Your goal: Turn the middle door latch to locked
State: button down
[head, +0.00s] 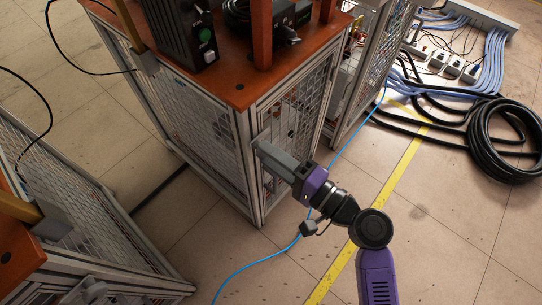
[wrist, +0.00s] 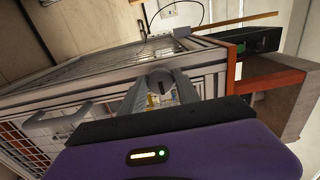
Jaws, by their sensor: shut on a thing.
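The cage door (head: 292,130) is a mesh panel in a metal frame on the near right side of the middle cabinet. My gripper (head: 264,152) reaches from the right to the door's left frame edge. In the wrist view my gripper (wrist: 161,92) has both fingers on a grey round latch (wrist: 161,79), one on each side, and is shut on it. The latch is hidden behind my gripper in the head view. Its exact turn angle cannot be told.
The cabinet has an orange-brown top (head: 230,82) with dark devices. Another mesh cage (head: 80,215) stands at left. A blue cable (head: 250,264) crosses the floor near my arm. Coiled black hose (head: 505,140) and power strips (head: 450,65) lie at right.

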dwell(0.3)
jog(key=c, duration=0.9)
grip_release()
jog(key=shift+s+d, duration=0.1)
jog(key=v, duration=0.7)
jog(key=shift+s+d, duration=0.2)
jog(key=shift+d, duration=0.05)
